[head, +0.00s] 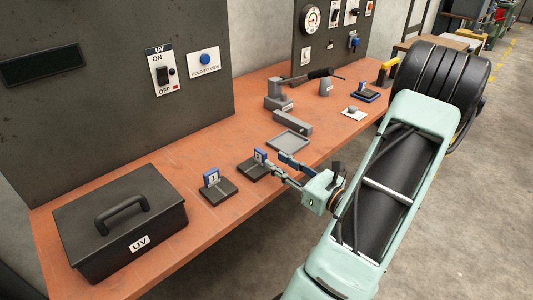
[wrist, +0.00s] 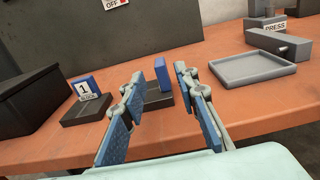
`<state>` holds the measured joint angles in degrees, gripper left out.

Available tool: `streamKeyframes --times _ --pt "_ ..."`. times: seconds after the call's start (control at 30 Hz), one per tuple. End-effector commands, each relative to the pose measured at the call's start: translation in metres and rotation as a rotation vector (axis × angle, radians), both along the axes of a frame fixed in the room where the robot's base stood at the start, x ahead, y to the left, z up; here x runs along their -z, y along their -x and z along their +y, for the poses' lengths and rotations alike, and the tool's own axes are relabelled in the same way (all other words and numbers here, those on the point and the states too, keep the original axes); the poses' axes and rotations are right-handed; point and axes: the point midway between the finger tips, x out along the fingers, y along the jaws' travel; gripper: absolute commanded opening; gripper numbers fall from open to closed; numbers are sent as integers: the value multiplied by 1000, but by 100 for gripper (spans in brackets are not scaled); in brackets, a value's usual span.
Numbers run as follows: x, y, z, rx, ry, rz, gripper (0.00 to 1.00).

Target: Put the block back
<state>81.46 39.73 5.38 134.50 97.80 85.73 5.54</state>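Two blue blocks with white number labels stand upright on dark square pads on the orange bench. Block 1 (head: 212,178) stands on the left pad (head: 222,194); it also shows in the wrist view (wrist: 84,88). The other block (head: 259,156), its number too small to read surely, stands at the right pad (head: 250,171). My gripper (head: 274,161) is open with its fingertips close to this second block.
A black UV case (head: 120,222) stands at the bench's left end. A grey tray (head: 289,140) and a grey press (head: 278,95) lie beyond my gripper. A dark panel with a UV switch (head: 162,75) and a blue button (head: 205,59) rises behind. Bare bench lies between.

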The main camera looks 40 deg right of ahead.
Motion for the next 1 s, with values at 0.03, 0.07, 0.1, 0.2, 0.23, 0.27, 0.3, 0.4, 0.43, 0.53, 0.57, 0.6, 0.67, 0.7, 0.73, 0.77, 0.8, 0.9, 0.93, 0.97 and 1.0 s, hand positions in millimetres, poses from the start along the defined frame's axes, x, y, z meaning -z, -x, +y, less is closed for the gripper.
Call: streamKeyframes --times 0.03,0.07,0.1,0.2,0.23,0.27,0.3,0.4,0.43,0.53,0.57,0.6,0.67,0.7,0.73,0.77,0.8,0.9,0.93,0.97,1.0 --pt "-1 10 -1 3 -1 2 28" --pt "-1 16 -2 4 -1 1 28" --pt "-1 22 -2 3 0 0 28" --pt "0 34 -3 2 1 1 28" --pt "-1 37 -3 1 1 0 28" --pt "-1 39 -3 1 1 0 28" --pt "-1 41 -3 0 1 -1 28" --pt "0 44 -3 0 1 0 28" --pt "0 44 -3 0 1 0 28" --pt "0 44 -3 0 1 0 28" --pt "0 44 -3 0 1 0 28" --pt "0 44 -3 -1 1 0 28" --pt "0 44 -3 -1 1 0 28" --pt "0 43 -3 -1 1 0 28" --pt "0 43 -3 -1 1 0 28" --pt "0 43 -3 -1 1 0 28" --pt "0 43 -3 -1 1 0 28" --pt "0 43 -3 -1 1 0 28" --pt "0 43 -3 -3 1 0 28" --pt "-2 42 -1 -8 2 1 28" --pt "-5 39 2 -23 6 2 28"
